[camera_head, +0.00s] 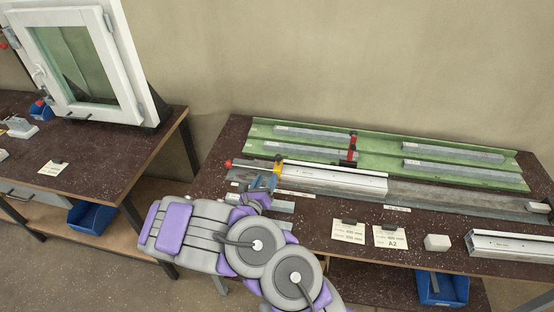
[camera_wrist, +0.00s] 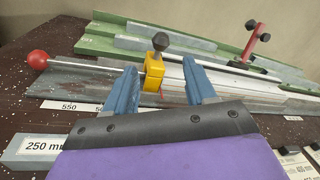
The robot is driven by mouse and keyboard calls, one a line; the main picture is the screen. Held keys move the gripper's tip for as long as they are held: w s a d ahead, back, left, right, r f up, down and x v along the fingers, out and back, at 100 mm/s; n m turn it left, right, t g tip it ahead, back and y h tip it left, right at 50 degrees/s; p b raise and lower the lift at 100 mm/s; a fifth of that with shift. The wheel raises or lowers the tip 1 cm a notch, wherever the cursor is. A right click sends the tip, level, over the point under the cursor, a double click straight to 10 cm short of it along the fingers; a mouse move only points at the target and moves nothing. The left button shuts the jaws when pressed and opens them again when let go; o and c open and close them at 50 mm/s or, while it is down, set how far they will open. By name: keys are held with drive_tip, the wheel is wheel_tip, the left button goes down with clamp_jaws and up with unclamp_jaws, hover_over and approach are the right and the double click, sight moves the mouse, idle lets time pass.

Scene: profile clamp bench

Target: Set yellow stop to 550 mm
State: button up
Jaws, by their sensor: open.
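The yellow stop (camera_wrist: 153,75) with a black knob (camera_wrist: 160,41) sits on a metal rod that ends in a red ball (camera_wrist: 37,60). The stop also shows in the head view (camera_head: 279,164), at the left part of the clamp bed. My gripper (camera_wrist: 160,68) is open, its two blue fingers apart, and the stop appears between them in the wrist view; contact cannot be told. A scale label reading 550 (camera_wrist: 69,106) lies on the bed's front edge, left of the stop. A label beside it is partly hidden by the left finger.
A silver profile (camera_head: 335,181) lies on the bed right of the stop. Behind is a green tray (camera_head: 390,140) with several bars and a red clamp (camera_head: 352,148). Cards (camera_head: 348,232), a white block (camera_head: 437,242) and a 250 mm block (camera_wrist: 35,146) lie in front.

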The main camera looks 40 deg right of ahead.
sight(276, 159)
drive_tip(key=b+x, duration=0.2)
drive_tip(key=x, duration=1)
drive_tip(key=shift+w+d, duration=0.1)
drive_tip(key=shift+d, duration=0.15)
clamp_jaws()
drive_tip(key=shift+r, duration=0.1)
